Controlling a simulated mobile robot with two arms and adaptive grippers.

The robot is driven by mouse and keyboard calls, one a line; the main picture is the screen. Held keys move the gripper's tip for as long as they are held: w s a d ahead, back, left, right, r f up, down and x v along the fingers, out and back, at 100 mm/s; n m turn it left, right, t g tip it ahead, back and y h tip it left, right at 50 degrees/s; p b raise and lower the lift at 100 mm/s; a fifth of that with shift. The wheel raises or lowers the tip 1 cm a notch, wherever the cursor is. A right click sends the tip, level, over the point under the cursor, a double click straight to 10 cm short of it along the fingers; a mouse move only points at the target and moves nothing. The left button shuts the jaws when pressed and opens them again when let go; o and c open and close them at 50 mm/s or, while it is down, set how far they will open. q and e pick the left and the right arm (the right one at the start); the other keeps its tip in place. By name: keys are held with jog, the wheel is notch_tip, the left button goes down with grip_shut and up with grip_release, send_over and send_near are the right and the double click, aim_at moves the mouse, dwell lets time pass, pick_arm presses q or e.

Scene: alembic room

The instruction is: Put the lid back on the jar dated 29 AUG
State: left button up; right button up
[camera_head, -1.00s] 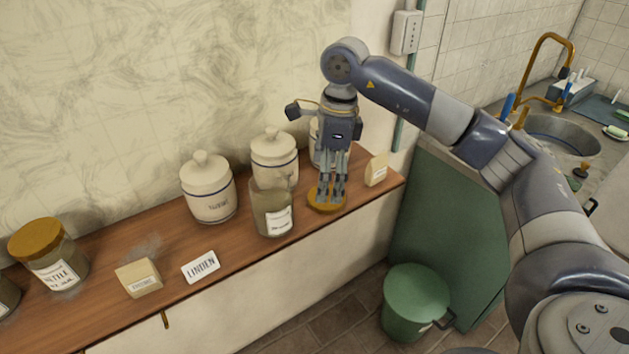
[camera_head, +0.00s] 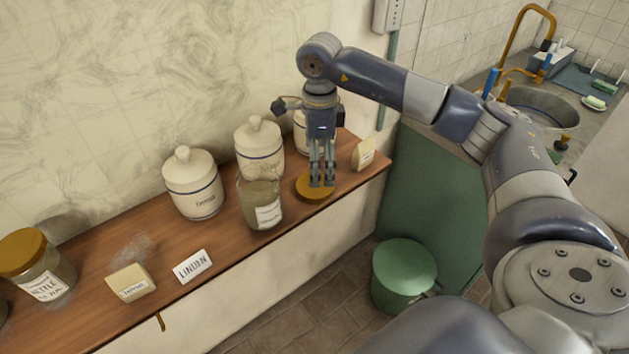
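An open glass jar (camera_head: 262,190) with a white label stands near the shelf's front edge. Its contents look grey-green, and its label is too small for me to read a date. A round ochre lid (camera_head: 302,190) lies flat on the shelf just right of that jar. My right gripper (camera_head: 322,184) points straight down with its fingertips at the lid's top. The fingers are close together with a narrow gap; whether they grip any part of the lid is hidden. My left gripper is out of view.
White ceramic canisters (camera_head: 193,188) (camera_head: 260,146) stand behind the jar. A lidded jar (camera_head: 40,270), a LINDEN card (camera_head: 193,266) and a small tan block (camera_head: 131,283) are to the left. Another block (camera_head: 363,154) stands near the shelf's right end. A green bin (camera_head: 404,275) is below.

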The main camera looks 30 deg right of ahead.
jog(key=shift+s+f, duration=0.1)
jog(key=shift+s, duration=0.1)
jog(key=shift+w+f, duration=0.1)
jog(key=f+p, duration=0.3)
jog(key=f, duration=0.1)
jog(key=shift+a+f, duration=0.1)
jog(key=shift+a, duration=0.1)
jog(key=shift+w+f, duration=0.15)
jog(key=shift+f, duration=0.3)
jog(key=c, duration=0.8)
